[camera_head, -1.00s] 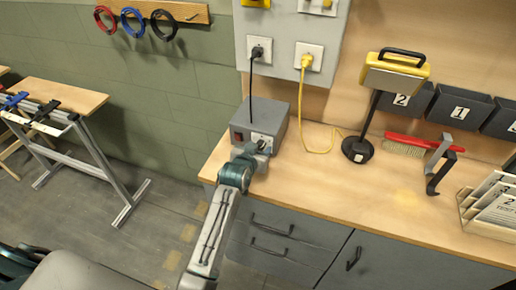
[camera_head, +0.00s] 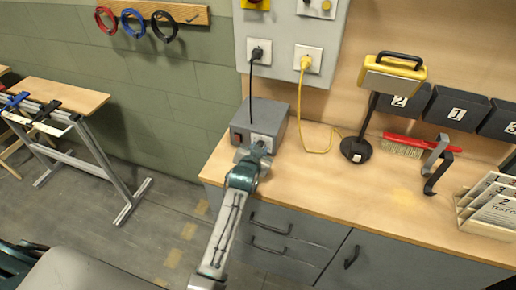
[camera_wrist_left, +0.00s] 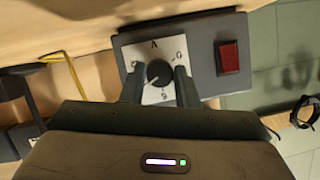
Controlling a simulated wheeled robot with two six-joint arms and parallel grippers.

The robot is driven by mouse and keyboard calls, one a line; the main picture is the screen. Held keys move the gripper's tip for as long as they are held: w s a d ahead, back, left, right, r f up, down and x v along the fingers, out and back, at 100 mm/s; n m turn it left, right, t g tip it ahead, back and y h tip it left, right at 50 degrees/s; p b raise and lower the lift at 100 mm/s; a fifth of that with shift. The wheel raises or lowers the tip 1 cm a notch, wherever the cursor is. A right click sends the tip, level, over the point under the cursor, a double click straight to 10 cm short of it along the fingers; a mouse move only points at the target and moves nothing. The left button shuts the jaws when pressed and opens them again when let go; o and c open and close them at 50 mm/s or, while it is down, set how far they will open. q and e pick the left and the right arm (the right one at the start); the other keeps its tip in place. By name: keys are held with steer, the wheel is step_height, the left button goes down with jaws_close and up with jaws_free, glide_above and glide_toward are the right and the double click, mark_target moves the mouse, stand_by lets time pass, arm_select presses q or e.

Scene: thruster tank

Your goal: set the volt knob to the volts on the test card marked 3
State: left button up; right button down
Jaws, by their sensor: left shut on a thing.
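The volt knob (camera_wrist_left: 158,73) is a dark round knob on the pale dial plate (camera_wrist_left: 151,96) of a grey power box (camera_head: 262,115). My left gripper (camera_head: 256,150) is at the front of the box. In the left wrist view its two fingers (camera_wrist_left: 157,86) are shut on the knob, one on each side. A light mark shows on the knob, but I cannot tell exactly which number it points to. Test cards (camera_head: 495,205) stand in a rack at the right edge of the head view. Their volts are too small to read. My right gripper is not in view.
A red switch (camera_wrist_left: 228,57) sits beside the dial. A black cable (camera_head: 250,85) runs from the box to a wall socket.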

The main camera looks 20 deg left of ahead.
arm_select(q)
steer(key=o, duration=1)
steer(key=shift+c, duration=0.2)
steer(key=shift+s+r+p, duration=0.3)
steer(key=shift+s+p, duration=0.05)
steer(key=shift+p, duration=0.15)
steer(key=p+v, duration=0.7)
steer(key=v, duration=0.3)
steer(key=shift+f+p, duration=0.15)
steer(key=shift+p, duration=0.25)
